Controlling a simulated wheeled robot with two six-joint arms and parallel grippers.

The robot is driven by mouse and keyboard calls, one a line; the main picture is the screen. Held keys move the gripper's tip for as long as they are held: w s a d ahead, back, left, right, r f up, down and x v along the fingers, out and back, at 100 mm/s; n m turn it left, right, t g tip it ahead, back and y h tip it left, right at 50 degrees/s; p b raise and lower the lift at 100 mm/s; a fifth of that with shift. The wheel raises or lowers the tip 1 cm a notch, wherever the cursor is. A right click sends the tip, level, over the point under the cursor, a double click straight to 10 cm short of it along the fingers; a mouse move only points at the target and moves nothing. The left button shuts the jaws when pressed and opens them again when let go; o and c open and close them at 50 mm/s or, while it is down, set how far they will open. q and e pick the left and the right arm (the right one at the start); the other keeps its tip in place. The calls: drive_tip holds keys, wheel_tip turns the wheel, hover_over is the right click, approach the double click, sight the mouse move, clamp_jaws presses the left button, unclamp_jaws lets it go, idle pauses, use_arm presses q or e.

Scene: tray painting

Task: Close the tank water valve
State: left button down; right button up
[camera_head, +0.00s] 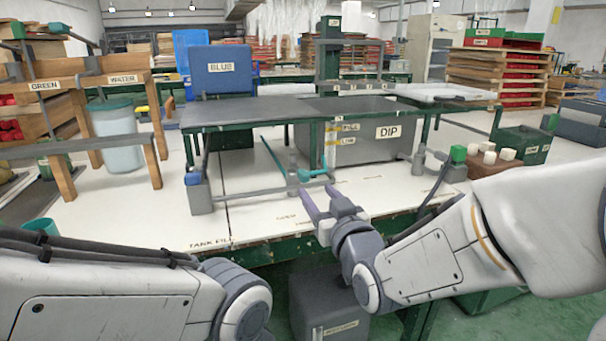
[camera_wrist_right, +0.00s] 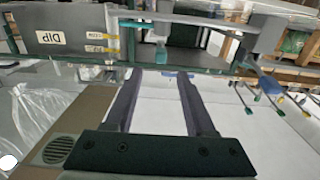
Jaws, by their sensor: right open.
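A teal lever-like handle (camera_head: 314,172) sits on a grey pipe fitting (camera_head: 292,178) in front of the dip tank (camera_head: 370,150). It looks like the tank valve, but its exact setting is too small to tell. A teal piece also shows in the right wrist view (camera_wrist_right: 160,54), ahead of the fingers. My right gripper (camera_head: 318,190) is open and empty, low over the white table near the fitting, with its fingers pointing toward it. In the wrist view the right gripper (camera_wrist_right: 158,74) shows two dark parallel fingers with a gap. My left arm shows at lower left; its gripper is out of view.
The white table (camera_head: 270,215) has free room left of the gripper. A grey post with a blue top (camera_head: 195,185) stands on the left. A dark raised bench (camera_head: 250,110) spans above. White blocks (camera_head: 489,157) and a green box (camera_head: 522,143) stand at right.

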sight(306, 178)
drive_tip(key=b+x, duration=0.1)
drive_tip(key=x, duration=0.8)
drive_tip(key=shift+w+a+f, duration=0.1)
drive_tip(key=shift+w, duration=0.2)
clamp_jaws()
idle(1.0)
